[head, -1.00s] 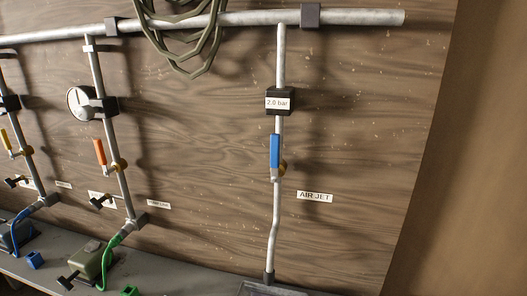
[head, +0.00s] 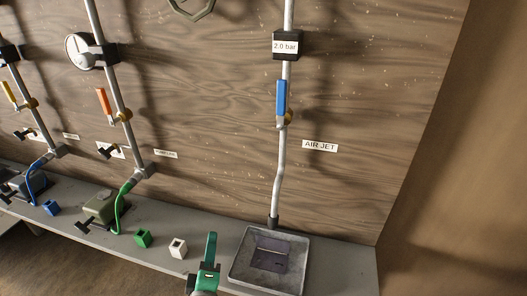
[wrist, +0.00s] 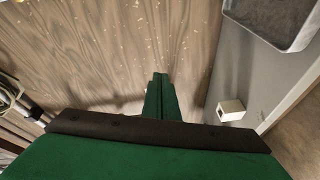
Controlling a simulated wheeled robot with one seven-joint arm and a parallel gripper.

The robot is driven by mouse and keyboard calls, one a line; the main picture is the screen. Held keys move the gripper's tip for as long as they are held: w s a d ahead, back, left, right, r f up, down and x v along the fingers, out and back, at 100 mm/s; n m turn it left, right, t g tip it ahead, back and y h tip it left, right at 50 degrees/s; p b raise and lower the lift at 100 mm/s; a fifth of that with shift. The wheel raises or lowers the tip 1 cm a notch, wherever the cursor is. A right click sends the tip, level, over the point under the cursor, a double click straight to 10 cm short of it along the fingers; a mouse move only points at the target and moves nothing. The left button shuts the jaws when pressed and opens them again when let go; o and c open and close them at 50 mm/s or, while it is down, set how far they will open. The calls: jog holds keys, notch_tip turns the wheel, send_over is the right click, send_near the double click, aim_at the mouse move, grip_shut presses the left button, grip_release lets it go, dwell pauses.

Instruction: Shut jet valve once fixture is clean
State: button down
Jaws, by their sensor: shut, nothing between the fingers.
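The jet valve has a blue lever (head: 281,98) on the vertical pipe beside the AIR JET label (head: 320,146). The lever lies in line with the pipe. The pipe runs down to a grey metal tray (head: 238,262) holding a flat, dark purplish fixture (head: 270,254); I cannot tell how clean it is. My green gripper (head: 211,240) is shut and empty, left of the tray and well below the lever. In the wrist view its shut fingers (wrist: 160,80) point at the wooden board, and part of the tray (wrist: 265,35) shows at upper right.
A white block (head: 178,248), a green block (head: 143,238) and a blue block (head: 50,208) sit on the grey shelf (head: 345,262). Orange (head: 103,101) and yellow (head: 10,92) levers, a gauge (head: 77,50) and hoses are to the left. The board around the blue lever is clear.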

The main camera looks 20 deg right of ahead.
aim_at(282, 105)
jog(key=w+d+r+g+h, duration=0.1)
jog(key=w+d+r+h, duration=0.15)
jog(key=r, duration=0.75)
jog(key=w+d+r+h, duration=0.1)
jog(key=w+r+h, duration=0.2)
jog(key=r, duration=0.7)
jog(key=s+d+r+m+g+h, duration=0.1)
jog(key=s+r+m+g+h, duration=0.1)
jog(key=r, duration=0.6)
jog(key=s+d+r+m+g+h, duration=0.1)
jog(key=s+r+g, duration=0.15)
jog(key=r, duration=0.65)
jog(key=w+d, duration=0.4)
jog(key=d, duration=0.7)
jog(key=shift+w, duration=0.15)
jog(key=shift+d+t, duration=0.15)
jog(key=shift+t, duration=0.1)
